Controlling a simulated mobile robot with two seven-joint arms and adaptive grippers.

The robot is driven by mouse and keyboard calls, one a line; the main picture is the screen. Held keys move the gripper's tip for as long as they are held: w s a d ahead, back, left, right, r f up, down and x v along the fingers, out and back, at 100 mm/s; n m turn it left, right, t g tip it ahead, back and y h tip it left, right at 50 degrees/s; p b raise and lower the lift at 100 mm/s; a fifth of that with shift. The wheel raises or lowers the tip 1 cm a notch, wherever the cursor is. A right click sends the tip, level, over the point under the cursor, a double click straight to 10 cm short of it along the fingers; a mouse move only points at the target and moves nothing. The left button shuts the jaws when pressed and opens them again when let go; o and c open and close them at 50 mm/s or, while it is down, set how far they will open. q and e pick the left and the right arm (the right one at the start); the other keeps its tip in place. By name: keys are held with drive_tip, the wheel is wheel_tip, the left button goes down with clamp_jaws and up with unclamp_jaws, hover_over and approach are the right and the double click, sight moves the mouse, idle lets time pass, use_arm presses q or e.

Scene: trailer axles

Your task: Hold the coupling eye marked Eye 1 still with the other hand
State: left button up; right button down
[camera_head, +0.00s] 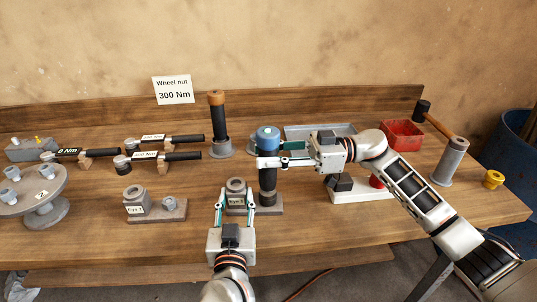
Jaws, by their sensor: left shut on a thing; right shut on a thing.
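A grey coupling eye (236,186) stands on a base plate (275,209) in the middle of the table. Its white label is partly legible and its number is hard to read. My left gripper (235,194) reaches up from below, with one finger on each side of this eye, shut on it.
A second labelled coupling eye (137,201) stands to the left. Several black-handled wrenches (183,156) lie behind it, near a round grey stand (47,209). An orange-topped tool (217,117), grey tray (320,131), red bin (402,134) and hammer (438,123) are further back.

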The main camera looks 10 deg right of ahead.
sight(268, 139)
use_arm(q)
drive_tip(key=shift+s+f, duration=0.1)
drive_tip(key=shift+f, duration=0.5)
use_arm(e)
drive_tip(key=shift+f, duration=0.1)
drive_tip(key=shift+r, duration=2.3)
use_arm(q)
drive_tip(key=o, duration=1.4)
drive_tip(key=shift+o, duration=0.2)
drive_tip(key=shift+r, duration=0.25)
drive_tip(key=shift+r, duration=0.1)
